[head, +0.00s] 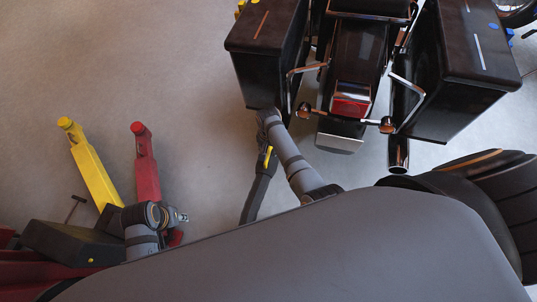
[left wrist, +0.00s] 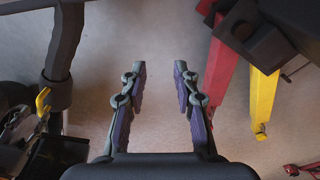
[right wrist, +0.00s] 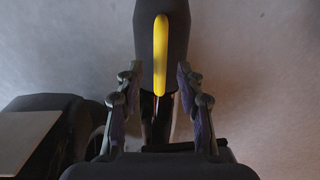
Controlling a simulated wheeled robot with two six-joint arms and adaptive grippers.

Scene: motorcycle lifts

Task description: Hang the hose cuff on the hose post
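The hose cuff (head: 259,186) appears to be the long dark tapered piece with a yellow handle (head: 268,157), below my right wrist in the head view. In the right wrist view the yellow handle (right wrist: 160,55) lies between the fingertips of my right gripper (right wrist: 159,68). Gaps show on both sides of the handle, so the fingers are open around it. My left gripper (left wrist: 159,68) is open and empty over bare floor; it also shows at the lower left of the head view (head: 183,216). I cannot make out the hose post in any view.
A motorcycle with black side cases (head: 270,45) and a chrome exhaust (head: 398,155) stands just beyond my right arm. A yellow lift arm (head: 95,175) and a red one (head: 146,165) stand at the left near my left gripper. Floor between them is clear.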

